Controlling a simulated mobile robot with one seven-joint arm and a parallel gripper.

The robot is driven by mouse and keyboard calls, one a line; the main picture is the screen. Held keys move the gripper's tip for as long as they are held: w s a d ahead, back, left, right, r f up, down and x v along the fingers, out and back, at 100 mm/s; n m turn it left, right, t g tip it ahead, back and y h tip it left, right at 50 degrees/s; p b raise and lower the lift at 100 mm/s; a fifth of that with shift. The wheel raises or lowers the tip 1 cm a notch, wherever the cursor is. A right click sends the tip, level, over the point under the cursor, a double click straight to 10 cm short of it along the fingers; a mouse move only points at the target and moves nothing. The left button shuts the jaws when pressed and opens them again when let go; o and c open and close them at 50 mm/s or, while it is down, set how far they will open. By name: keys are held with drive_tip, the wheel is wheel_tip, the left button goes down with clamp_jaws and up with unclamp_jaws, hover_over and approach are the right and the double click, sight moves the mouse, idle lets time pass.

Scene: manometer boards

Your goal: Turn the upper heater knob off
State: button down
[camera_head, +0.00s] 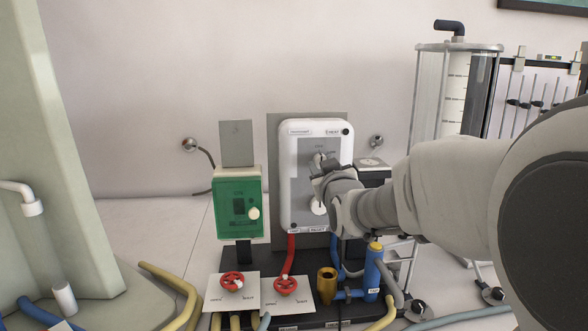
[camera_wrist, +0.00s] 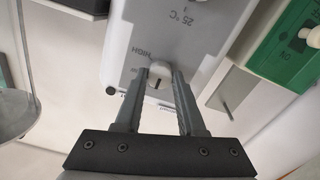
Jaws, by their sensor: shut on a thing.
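The heater unit (camera_head: 298,205) is an upright white box with a grey front panel, in the middle of the head view. My gripper (camera_head: 320,164) reaches its upper part from the right and covers most of the upper knob. In the wrist view, the upper heater knob (camera_wrist: 158,76) is a pale knob between the tips of my gripper (camera_wrist: 160,82), which is shut on it. The grey panel (camera_wrist: 195,42) beside it shows "HIGH" and "25 °C" markings. The knob's exact setting is too small to read. A lower white knob (camera_head: 318,207) shows below my gripper.
A green box (camera_head: 238,215) with a pale knob stands left of the heater. Two red valve wheels (camera_head: 232,281) (camera_head: 286,286), a brass fitting (camera_head: 327,284) and a blue cylinder (camera_head: 373,272) sit below. A clear tank (camera_head: 428,100) stands at right.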

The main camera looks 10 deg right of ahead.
idle(0.3)
drive_tip(key=c, duration=0.5)
unclamp_jaws()
drive_tip(key=s, duration=1.7)
drive_tip(key=shift+s, duration=0.2)
drive_tip(key=s+f+m+g+p, duration=0.1)
drive_tip(key=s+f+g+p, duration=0.2)
drive_tip(key=s+g, duration=0.3)
drive_tip(key=s+f+m+g+p, duration=0.2)
drive_tip(key=s+f+g+p, duration=0.2)
drive_tip(key=s, duration=0.7)
drive_tip(key=shift+g, duration=1.2)
